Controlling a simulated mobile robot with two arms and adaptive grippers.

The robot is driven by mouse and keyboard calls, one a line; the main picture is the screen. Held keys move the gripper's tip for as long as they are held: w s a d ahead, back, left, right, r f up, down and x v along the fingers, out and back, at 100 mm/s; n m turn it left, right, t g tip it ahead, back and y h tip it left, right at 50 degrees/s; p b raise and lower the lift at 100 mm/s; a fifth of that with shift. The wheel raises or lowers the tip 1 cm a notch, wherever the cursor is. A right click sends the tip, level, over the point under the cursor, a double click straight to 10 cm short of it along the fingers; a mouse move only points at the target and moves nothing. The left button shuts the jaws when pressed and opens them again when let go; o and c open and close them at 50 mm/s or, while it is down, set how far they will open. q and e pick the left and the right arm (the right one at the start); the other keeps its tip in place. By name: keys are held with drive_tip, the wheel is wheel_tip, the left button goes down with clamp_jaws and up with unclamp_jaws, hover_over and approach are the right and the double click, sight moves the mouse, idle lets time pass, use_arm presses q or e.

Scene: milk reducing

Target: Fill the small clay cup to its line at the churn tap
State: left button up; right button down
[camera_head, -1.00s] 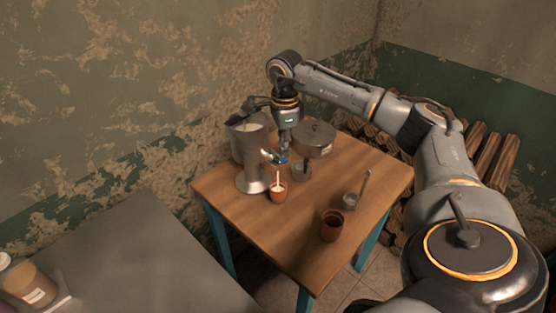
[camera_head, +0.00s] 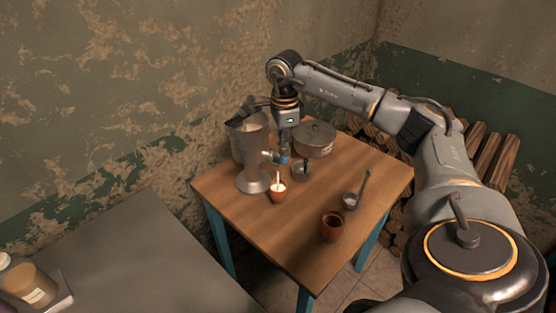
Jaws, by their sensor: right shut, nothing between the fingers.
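The small clay cup (camera_head: 278,196) stands upright on the table under the tap (camera_head: 268,156) of the grey metal churn (camera_head: 251,180). A thin white stream runs down from the tap into the cup, and white milk shows inside its mouth. The cup's line is too small to make out. My right gripper (camera_head: 283,159) points down beside the tap, its fingers shut with nothing between them. It seems to touch the tap handle, but I cannot be sure. My left gripper is not in view.
A darker clay cup (camera_head: 332,227) stands near the table's (camera_head: 290,240) front right. A ladle (camera_head: 363,183) rests in a small metal vessel. A lidded pot (camera_head: 315,141) and a small dark-knobbed metal item (camera_head: 301,171) stand right of the gripper. A grey counter (camera_head: 150,255) lies front left.

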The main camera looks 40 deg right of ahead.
wheel_tip(320, 180, up, 7)
drive_tip(key=p, duration=0.5)
drive_tip(key=shift+r+p, duration=0.1)
drive_tip(key=shift+p, duration=0.25)
